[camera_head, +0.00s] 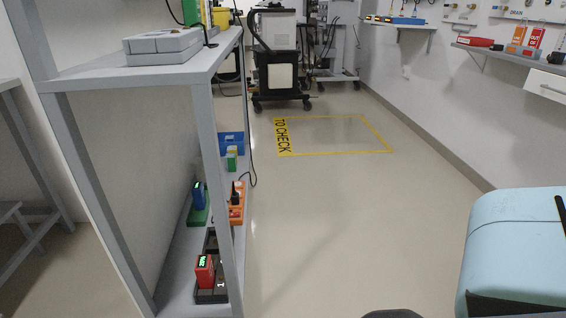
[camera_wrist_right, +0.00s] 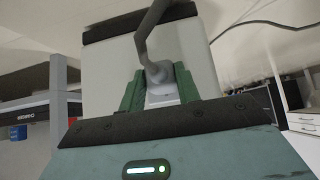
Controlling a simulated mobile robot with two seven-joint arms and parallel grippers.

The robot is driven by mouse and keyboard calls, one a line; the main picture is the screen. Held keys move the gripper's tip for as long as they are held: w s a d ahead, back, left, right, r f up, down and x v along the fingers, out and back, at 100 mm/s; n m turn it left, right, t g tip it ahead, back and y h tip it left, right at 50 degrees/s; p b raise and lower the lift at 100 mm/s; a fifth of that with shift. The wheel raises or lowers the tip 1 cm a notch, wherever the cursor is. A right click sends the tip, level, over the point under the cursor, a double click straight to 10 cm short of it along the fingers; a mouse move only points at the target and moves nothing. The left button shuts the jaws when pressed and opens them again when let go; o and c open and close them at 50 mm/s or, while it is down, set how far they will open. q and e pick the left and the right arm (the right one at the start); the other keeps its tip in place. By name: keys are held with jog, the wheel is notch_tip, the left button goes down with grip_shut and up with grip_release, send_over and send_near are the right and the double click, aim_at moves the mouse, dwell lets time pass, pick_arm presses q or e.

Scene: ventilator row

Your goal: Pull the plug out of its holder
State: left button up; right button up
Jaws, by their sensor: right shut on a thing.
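In the right wrist view, the two green fingers of my right gripper (camera_wrist_right: 160,95) are shut on the sides of a grey plug (camera_wrist_right: 161,75). A thick grey cable (camera_wrist_right: 144,38) rises from the plug and bends toward the top of the picture. A pale grey block (camera_wrist_right: 196,50) with a dark edge is behind the plug. I cannot tell whether this block is the holder, or whether the plug is seated in it or apart from it. Neither gripper shows in the head view, and my left gripper is in no view.
In the head view, a grey shelf rack (camera_head: 206,90) stands at left, with small coloured devices on its lower board. A wheeled ventilator cart (camera_head: 279,60) is at the back. Wall shelves (camera_head: 500,50) line the right. The middle floor (camera_head: 330,220) is clear.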

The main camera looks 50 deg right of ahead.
jog(key=shift+s+d, duration=0.1)
grip_shut()
jog(key=shift+s+d, duration=0.1)
jog(key=s+d+b, duration=0.2)
jog(key=s+d, duration=0.1)
jog(key=shift+s, duration=0.2)
dwell(0.9)
